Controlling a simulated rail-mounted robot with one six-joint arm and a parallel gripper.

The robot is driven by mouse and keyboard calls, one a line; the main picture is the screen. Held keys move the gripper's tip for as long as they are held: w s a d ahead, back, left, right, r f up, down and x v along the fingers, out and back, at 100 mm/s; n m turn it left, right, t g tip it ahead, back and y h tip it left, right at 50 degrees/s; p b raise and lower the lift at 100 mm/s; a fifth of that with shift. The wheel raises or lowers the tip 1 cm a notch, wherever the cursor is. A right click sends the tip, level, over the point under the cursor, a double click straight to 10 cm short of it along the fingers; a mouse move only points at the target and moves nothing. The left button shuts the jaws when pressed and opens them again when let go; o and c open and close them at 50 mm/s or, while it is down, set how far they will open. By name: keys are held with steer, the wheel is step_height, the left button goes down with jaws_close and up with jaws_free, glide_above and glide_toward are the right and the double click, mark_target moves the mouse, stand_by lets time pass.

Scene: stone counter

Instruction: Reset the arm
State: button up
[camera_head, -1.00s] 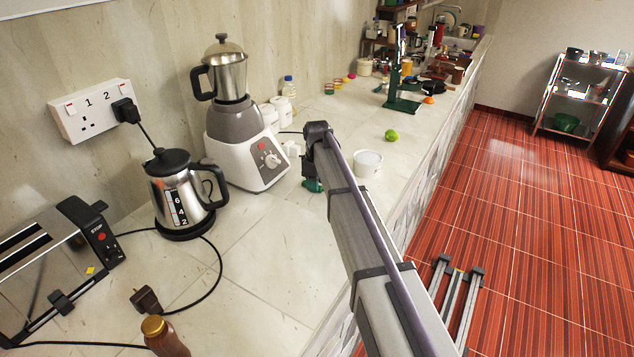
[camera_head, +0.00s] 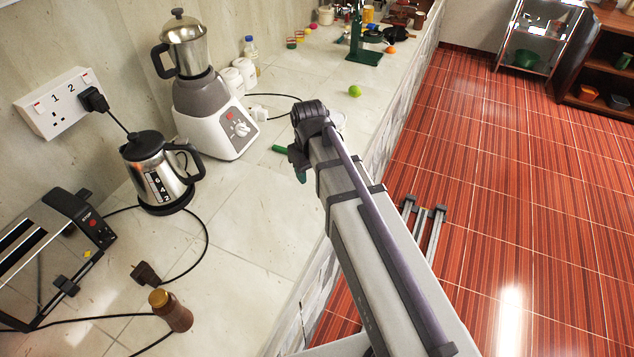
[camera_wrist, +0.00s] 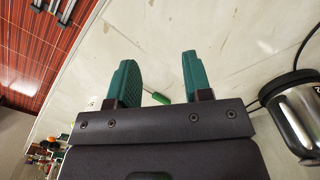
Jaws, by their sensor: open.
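My gripper (camera_wrist: 157,80) shows in the wrist view with its two green fingers wide apart and nothing between them. Past the fingers lies the pale counter (camera_wrist: 210,25). A small green-handled tool (camera_wrist: 161,98) lies on the counter, seen between and beyond the fingers. In the head view my arm reaches in from the lower right, over the counter's edge. My gripper is mostly hidden there behind the wrist, with only a bit of green showing. The tool's green handle (camera_head: 281,149) shows just left of the wrist.
A kettle (camera_head: 150,172), a mixer grinder (camera_head: 213,128), a toaster (camera_head: 45,250) and a brown bottle (camera_head: 170,311) stand on the counter. Cords lie between them. A white cup (camera_head: 337,121) is partly hidden behind my wrist. A lime (camera_head: 354,91) lies beyond. The red floor is open at right.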

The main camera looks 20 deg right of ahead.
steer(key=s+m, duration=0.3)
steer(key=s, duration=0.8)
steer(key=shift+d, duration=0.25)
stand_by(0.7)
